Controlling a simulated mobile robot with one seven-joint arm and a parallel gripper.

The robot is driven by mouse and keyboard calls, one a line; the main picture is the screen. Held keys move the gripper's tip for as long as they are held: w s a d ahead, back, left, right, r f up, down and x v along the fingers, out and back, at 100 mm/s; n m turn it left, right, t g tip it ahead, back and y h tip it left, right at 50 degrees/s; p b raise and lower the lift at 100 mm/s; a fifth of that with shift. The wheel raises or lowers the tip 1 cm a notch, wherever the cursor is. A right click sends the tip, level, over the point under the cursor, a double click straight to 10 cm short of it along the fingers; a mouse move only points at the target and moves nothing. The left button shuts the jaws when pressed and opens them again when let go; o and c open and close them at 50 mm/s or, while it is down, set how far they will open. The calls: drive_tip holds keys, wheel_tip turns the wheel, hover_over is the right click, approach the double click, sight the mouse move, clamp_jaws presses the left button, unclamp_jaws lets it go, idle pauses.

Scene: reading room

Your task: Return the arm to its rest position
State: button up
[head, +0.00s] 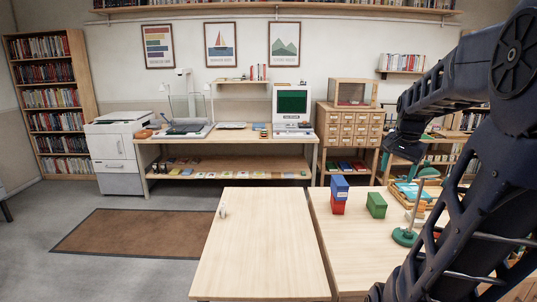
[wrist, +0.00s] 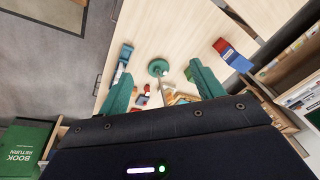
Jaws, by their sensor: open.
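My arm reaches in from the right of the head view, bent at the elbow, with my gripper (head: 404,165) hanging over the right-hand table. In the wrist view my gripper (wrist: 162,80) has its two teal fingers spread apart with nothing held between them. Below and beyond the fingers is a round green base with a thin rod (wrist: 157,67). The same green base (head: 404,238) stands on the right table in the head view, close to my arm. My forearm and upper arm hide part of that table.
On the right table (head: 340,250), a blue block (head: 339,184) sits on a red block (head: 337,208), with a green block (head: 376,206) beside them. Colourful flat items (head: 408,190) lie behind. The left table (head: 262,240) is mostly clear, with a small pale object (head: 222,211) at its edge.

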drive_tip(key=s+a+f+n+t, duration=0.2)
drive_tip(key=s+a+n, duration=0.7)
drive_tip(key=a, duration=0.2)
drive_tip(key=shift+s+a+f+n, duration=0.3)
drive_tip(key=shift+s+a+n, duration=0.05)
drive_tip(key=shift+a+n, duration=0.05)
